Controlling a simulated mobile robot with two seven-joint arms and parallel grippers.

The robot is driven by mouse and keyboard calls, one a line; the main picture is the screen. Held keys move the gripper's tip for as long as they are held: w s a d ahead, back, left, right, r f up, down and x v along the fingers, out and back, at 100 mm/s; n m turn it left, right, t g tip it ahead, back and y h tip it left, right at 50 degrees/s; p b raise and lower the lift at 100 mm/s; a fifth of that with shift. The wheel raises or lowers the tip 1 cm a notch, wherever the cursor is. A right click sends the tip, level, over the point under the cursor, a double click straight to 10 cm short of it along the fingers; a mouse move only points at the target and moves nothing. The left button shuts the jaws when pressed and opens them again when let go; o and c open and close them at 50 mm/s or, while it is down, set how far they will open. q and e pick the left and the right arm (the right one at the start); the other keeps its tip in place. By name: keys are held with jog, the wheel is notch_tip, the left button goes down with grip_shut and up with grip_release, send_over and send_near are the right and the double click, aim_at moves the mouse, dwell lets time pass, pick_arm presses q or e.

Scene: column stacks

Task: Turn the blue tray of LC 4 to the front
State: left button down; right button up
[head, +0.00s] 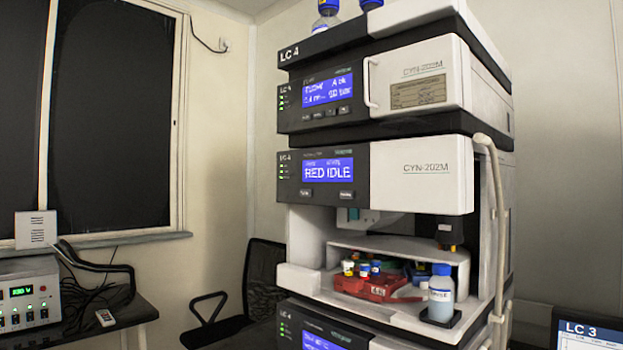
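The LC 4 stack (420,178) stands right of centre in the head view. Its middle module has a lit blue display (328,170) reading "RED IDLE". Below it is an open compartment. A red tray (380,289) sits at the front of this compartment, with several small vials (364,269) at its left and back. Small bluish and green parts (420,271) show behind it on the right; I cannot tell whether they belong to the blue tray. No blue tray shows clearly. Neither of my grippers is in view.
A blue-capped bottle (441,292) stands at the compartment's right front corner. A pale hose (497,220) runs down the stack's right side. A black chair (262,285) is behind left. A bench with a power unit (28,295) is at far left, and an LC 3 screen (588,332) at lower right.

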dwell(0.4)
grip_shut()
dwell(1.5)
